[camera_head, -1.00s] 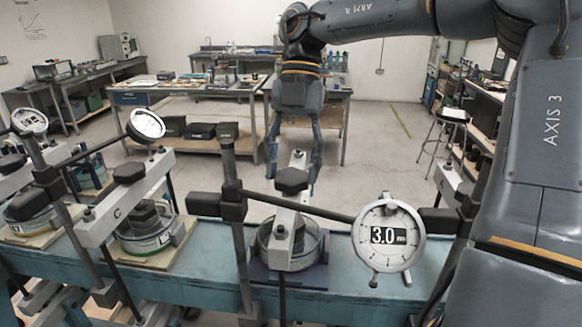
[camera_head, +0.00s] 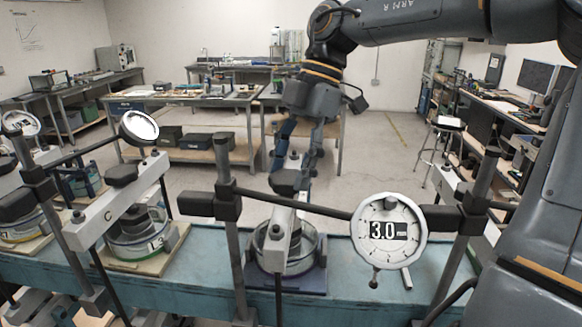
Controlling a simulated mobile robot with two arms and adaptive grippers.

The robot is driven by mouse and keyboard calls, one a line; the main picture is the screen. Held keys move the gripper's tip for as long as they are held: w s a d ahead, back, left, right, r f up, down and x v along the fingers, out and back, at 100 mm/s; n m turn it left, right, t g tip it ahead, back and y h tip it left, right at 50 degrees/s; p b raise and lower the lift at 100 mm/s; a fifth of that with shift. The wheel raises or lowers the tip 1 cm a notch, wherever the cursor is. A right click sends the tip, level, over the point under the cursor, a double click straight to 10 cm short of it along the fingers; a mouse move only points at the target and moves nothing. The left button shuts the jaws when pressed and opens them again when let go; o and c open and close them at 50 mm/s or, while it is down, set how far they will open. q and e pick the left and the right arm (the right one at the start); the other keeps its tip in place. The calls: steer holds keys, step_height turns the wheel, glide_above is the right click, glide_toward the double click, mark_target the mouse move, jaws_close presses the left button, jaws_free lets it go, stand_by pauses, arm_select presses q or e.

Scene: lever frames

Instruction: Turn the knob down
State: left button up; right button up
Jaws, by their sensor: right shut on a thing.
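The middle lever frame has a pale lever bar (camera_head: 284,218) running away from me, with a black knob (camera_head: 286,182) on top of it. Below the bar is a round clear-walled cell (camera_head: 262,250) on a dark blue plate (camera_head: 310,280). My left gripper is not in view.
Dark posts (camera_head: 225,190) and a crossbar rise close to the middle lever. The blue bench (camera_head: 200,285) runs across the front. Behind it is open floor, then worktables.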

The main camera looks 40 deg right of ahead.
stand_by(0.5)
steer(key=o, duration=1.2)
steer(key=v, duration=1.2)
steer(key=shift+s, duration=0.1)
